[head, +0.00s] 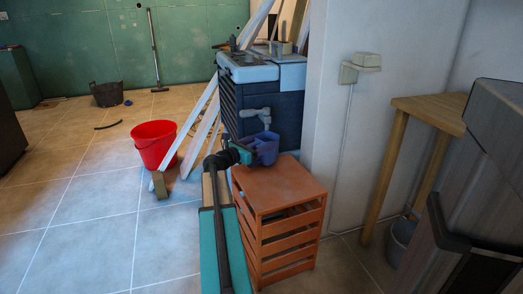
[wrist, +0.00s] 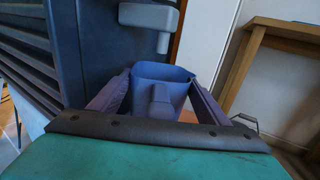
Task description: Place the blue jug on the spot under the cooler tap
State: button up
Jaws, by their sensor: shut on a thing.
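The blue jug (head: 267,149) is in my gripper (head: 253,152), over the back of the orange slatted crate (head: 281,188) and close to the cooler tap (head: 264,114). The wrist view shows the jug (wrist: 155,72) open side up, its handle toward me, between the two fingers of my gripper (wrist: 158,82). The grey-blue tap (wrist: 149,17) is above and beyond the jug's rim. The dark blue cooler (head: 275,128) stands behind the crate. The spot under the tap is hidden, and I cannot tell whether the jug touches the crate top.
White boards (head: 199,128) lean left of the cooler, beside a red bucket (head: 154,143). A white wall end (head: 345,120) stands right of the crate, with a wooden table (head: 430,108) beyond. The crate top's front is bare. The tiled floor at left is mostly clear.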

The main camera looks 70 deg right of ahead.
jog(key=shift+f+b, duration=0.55)
jog(key=shift+f, duration=0.7)
jog(key=shift+f, duration=0.1)
jog(key=o, duration=1.6)
jog(key=shift+c, duration=0.2)
jog(key=shift+w+a, duration=0.15)
jog(key=shift+a, duration=0.25)
jog(key=p+v, duration=0.4)
jog(key=v, duration=0.7)
jog(key=shift+a, duration=0.1)
jog(key=shift+p, duration=0.3)
